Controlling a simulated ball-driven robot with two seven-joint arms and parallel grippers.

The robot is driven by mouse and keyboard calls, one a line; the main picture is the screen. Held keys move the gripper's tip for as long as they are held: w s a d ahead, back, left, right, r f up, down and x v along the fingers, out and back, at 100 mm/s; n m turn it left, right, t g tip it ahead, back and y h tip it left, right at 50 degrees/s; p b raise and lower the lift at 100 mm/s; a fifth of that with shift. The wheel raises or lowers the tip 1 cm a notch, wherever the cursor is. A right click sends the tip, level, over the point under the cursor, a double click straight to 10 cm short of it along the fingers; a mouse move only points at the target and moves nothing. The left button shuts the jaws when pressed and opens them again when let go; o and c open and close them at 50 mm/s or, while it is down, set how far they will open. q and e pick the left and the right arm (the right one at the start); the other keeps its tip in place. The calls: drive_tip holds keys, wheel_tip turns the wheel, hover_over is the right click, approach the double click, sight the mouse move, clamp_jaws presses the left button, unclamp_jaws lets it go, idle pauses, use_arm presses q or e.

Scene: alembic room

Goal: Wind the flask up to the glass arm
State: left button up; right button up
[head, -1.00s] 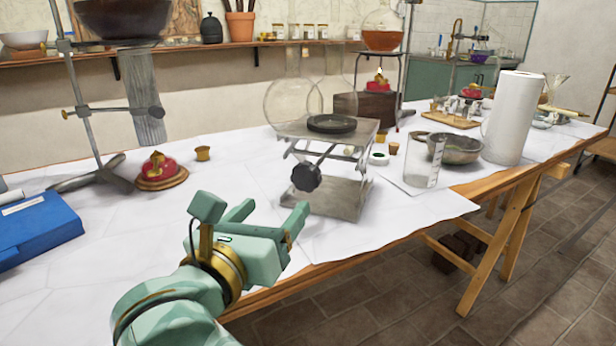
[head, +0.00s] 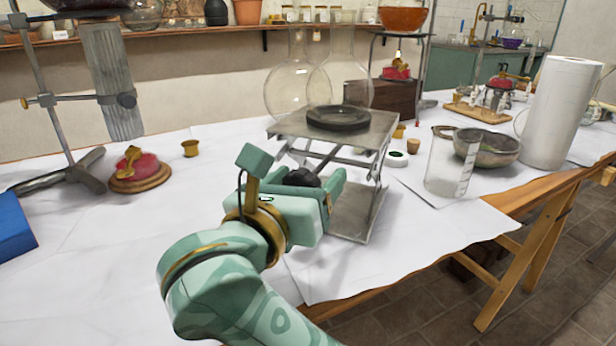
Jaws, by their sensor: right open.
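The lab jack (head: 368,145) stands on the white-covered table, its plate raised on crossed metal legs. A dark ring (head: 338,117) lies on its plate. Its black knob (head: 302,177) faces me. My right gripper (head: 310,174) is open at the knob, with the knob showing between its fingers; I cannot tell whether they touch it. Two clear round flasks, one left (head: 288,92) and one right (head: 342,82), show behind the ring and overlap in view. I cannot make out the glass arm. My left gripper is not in view.
A metal stand (head: 35,98) and a red burner (head: 135,168) are to the left. A beaker (head: 447,165), a metal bowl (head: 490,148) and a paper roll (head: 560,115) are to the right. The table's front edge runs below the jack.

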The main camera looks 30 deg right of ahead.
drive_tip(key=c, duration=1)
drive_tip(key=shift+m, duration=0.3)
